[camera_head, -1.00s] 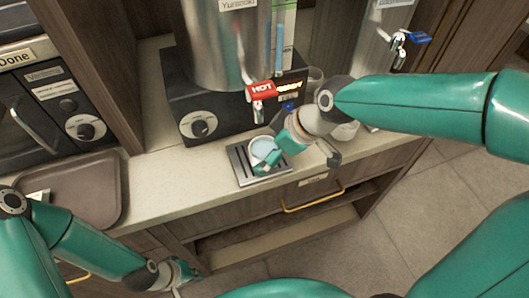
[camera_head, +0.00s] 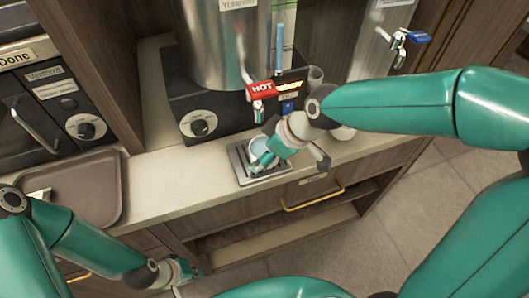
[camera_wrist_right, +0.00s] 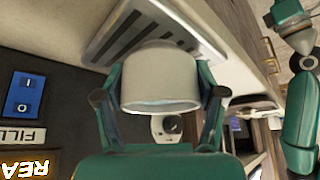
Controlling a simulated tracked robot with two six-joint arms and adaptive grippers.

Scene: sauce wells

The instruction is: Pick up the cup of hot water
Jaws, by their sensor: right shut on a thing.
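The white cup (camera_head: 258,146) stands at the drip tray (camera_head: 240,163) under the hot tap, partly covered by my right gripper in the head view. In the right wrist view the cup (camera_wrist_right: 160,75) sits between both fingers of my right gripper (camera_wrist_right: 162,95), which is shut on it. The grated tray (camera_wrist_right: 105,40) shows right behind the cup there; I cannot tell whether they touch. My left gripper (camera_head: 182,274) is low in front of the counter, away from the cup; its jaws are too small to read.
A steel water boiler (camera_head: 222,45) on a black base stands behind the cup, with a red HOT tap handle (camera_head: 261,90) above it. A brown tray (camera_head: 85,190) lies on the counter at left. A second steel dispenser (camera_head: 375,50) stands at right. Counter between is clear.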

